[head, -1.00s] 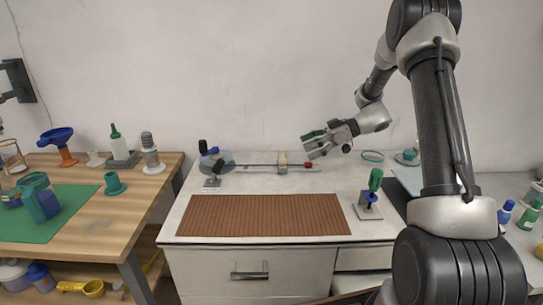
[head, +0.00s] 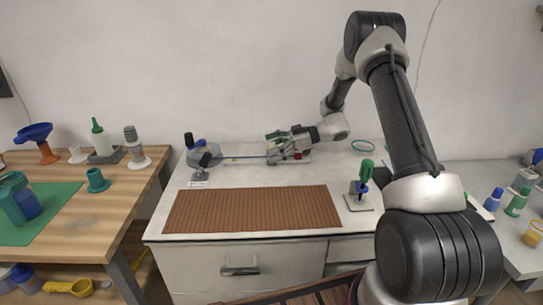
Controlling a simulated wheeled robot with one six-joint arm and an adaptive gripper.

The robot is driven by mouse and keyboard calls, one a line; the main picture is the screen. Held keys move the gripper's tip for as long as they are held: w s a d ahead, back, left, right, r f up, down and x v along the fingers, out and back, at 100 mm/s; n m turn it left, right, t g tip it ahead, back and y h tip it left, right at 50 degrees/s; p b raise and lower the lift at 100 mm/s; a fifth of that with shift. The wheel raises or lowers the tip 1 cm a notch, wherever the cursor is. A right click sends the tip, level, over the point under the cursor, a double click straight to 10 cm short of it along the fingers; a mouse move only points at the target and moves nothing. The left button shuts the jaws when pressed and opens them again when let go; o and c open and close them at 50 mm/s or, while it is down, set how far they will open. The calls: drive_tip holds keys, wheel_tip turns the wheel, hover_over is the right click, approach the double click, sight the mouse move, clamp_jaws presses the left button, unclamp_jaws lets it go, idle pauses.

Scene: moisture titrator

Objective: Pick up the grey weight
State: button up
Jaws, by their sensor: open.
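A thin blue rod (head: 245,157) runs level across the back of the white bench, from a round grey-blue base (head: 201,157) at its left to a red end piece (head: 298,156). A small pale grey block (head: 274,157), which looks like the grey weight, is on the rod near that red end. My gripper (head: 273,146) is open and comes in from the right, with its fingers at the block. The fingers partly cover the block. I cannot tell whether they touch it.
A brown ribbed mat (head: 252,210) covers the bench front. A green-handled tool (head: 365,175) stands on a pale plate to the right, and a teal ring (head: 363,146) lies behind. A black-knobbed stand (head: 203,166) is near the rod's left end. A wooden table (head: 85,225) stands left.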

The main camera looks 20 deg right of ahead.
drive_tip(key=c, duration=1.6)
drive_tip(key=shift+r, duration=0.15)
drive_tip(key=shift+c, duration=0.2)
